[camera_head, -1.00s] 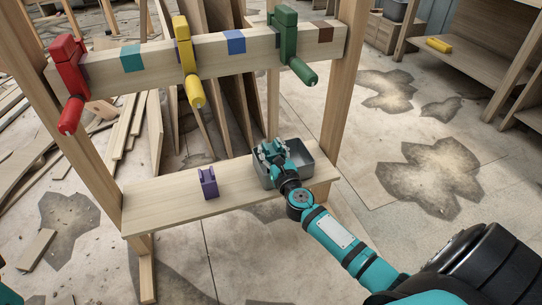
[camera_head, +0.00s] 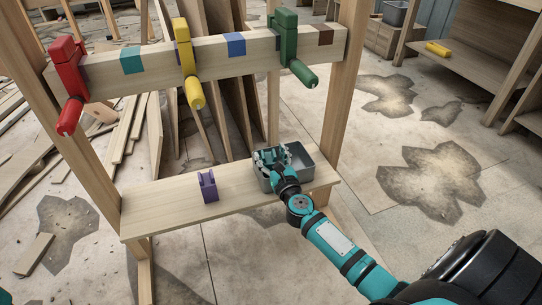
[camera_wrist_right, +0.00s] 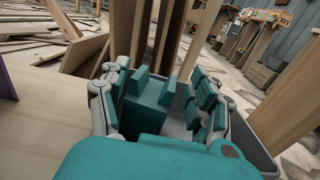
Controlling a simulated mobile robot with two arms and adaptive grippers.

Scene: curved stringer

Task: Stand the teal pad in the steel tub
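The steel tub (camera_head: 309,166) sits at the right end of the low wooden shelf in the head view; its wall also shows in the right wrist view (camera_wrist_right: 250,143). The teal pad (camera_wrist_right: 145,108) is a U-shaped block with two upright prongs, standing inside the tub. My right gripper (camera_head: 273,157) is over the tub. In the right wrist view its fingers (camera_wrist_right: 158,100) are spread on either side of the pad, with a clear gap at the right finger. The pad's lower part is hidden by the gripper.
A purple pad (camera_head: 208,186) stands on the shelf (camera_head: 165,203) left of the tub. Above, red (camera_head: 69,75), yellow (camera_head: 187,62) and green (camera_head: 288,48) clamps hang on the beam (camera_head: 215,58). Wooden posts flank the shelf.

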